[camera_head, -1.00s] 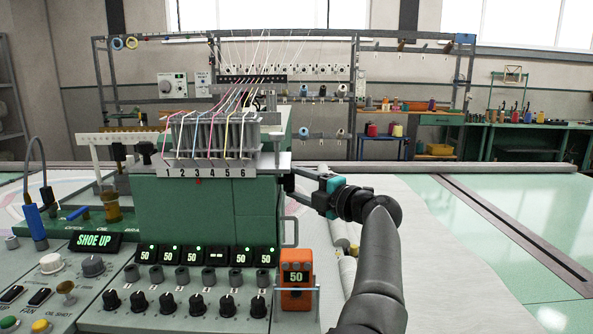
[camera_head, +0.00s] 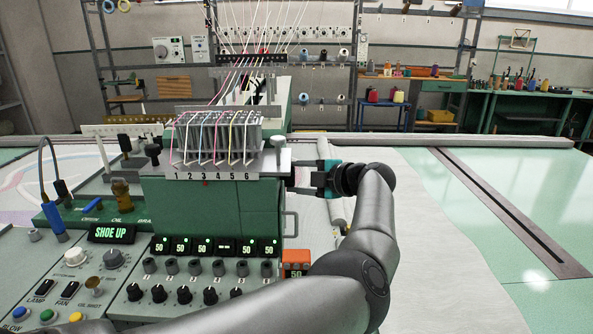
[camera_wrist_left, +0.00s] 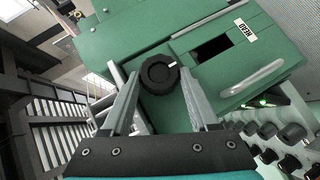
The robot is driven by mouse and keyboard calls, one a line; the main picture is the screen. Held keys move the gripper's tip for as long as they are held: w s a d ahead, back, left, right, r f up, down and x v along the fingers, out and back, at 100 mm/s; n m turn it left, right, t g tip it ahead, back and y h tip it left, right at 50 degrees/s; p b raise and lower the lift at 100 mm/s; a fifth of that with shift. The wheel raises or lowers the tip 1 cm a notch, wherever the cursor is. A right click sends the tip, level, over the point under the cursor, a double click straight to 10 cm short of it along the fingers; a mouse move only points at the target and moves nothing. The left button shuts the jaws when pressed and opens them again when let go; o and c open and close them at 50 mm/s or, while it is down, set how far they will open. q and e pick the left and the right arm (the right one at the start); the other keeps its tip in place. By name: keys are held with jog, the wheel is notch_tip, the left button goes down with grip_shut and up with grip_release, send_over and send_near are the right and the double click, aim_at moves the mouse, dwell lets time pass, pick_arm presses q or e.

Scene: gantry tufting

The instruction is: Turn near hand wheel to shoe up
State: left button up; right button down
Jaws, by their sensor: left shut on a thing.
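The near hand wheel (camera_wrist_left: 159,74) is a round black knob with a white mark on its face, on the green machine head (camera_wrist_left: 130,35) in the left wrist view. The mark points to the upper right. My left gripper (camera_wrist_left: 163,78) has one grey finger on each side of the wheel and is shut on it. In the head view my left gripper (camera_head: 300,178) is at the right side of the green head, and the wheel is hidden there. My right gripper is not in view.
A row of numbered threaded needles (camera_head: 215,140) tops the head. A grey handle (camera_wrist_left: 252,78) is close beside the wheel. An orange device (camera_head: 296,263) stands behind my left forearm. Knobs and switches fill the console (camera_head: 75,275). The pale green table (camera_head: 520,190) at right is mostly clear.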

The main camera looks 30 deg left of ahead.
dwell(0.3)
pick_arm(q)
jog(key=o, duration=1.1)
jog(key=p+v, duration=0.3)
jog(key=v, duration=1.2)
jog(key=shift+r, duration=0.25)
jog(key=shift+d, duration=0.15)
